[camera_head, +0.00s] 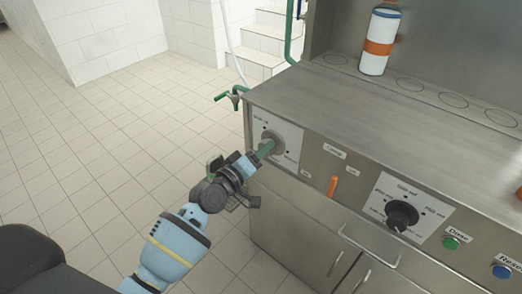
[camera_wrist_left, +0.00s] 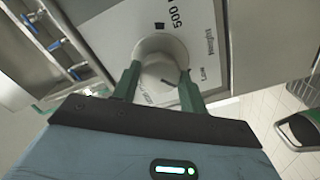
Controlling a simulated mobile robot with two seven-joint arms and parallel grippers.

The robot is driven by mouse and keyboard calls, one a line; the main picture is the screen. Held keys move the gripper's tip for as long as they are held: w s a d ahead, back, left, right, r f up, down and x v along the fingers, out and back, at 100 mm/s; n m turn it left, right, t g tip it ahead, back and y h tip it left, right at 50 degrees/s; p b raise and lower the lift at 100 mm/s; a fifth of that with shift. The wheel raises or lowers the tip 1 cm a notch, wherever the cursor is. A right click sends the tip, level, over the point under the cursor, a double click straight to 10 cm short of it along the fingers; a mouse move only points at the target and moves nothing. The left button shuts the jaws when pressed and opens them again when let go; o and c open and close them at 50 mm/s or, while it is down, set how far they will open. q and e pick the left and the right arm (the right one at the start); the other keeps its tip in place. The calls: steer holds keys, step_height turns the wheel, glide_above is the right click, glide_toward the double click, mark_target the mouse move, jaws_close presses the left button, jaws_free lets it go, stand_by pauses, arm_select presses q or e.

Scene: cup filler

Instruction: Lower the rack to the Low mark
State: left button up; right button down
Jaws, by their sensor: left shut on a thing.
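A round grey knob (camera_head: 279,139) sits on a white label plate (camera_head: 291,133) at the left end of the steel machine's front panel. My left gripper (camera_head: 266,149) reaches it from the lower left, its green fingers at the knob. In the left wrist view the fingers (camera_wrist_left: 158,82) are on both sides of the knob (camera_wrist_left: 160,52), shut on it. The plate there carries the words "Height" (camera_wrist_left: 195,42) and "Low" (camera_wrist_left: 203,72). I cannot make out the rack in either view. My right gripper is not in view.
Right of the knob are an orange lever (camera_head: 332,186), a black dial (camera_head: 401,215), a green button (camera_head: 451,243) and a blue button (camera_head: 501,271). A white cup with an orange band (camera_head: 378,47) stands on the counter. Metal handles (camera_head: 370,247) stick out below. The tiled floor at left is clear.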

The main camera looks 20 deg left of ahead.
arm_select(q)
steer(key=shift+n, duration=0.9)
steer(key=o, duration=1)
steer(key=shift+c, duration=0.2)
steer(key=v, duration=0.7)
steer(key=shift+s+a, duration=0.15)
steer(key=shift+s, duration=0.2)
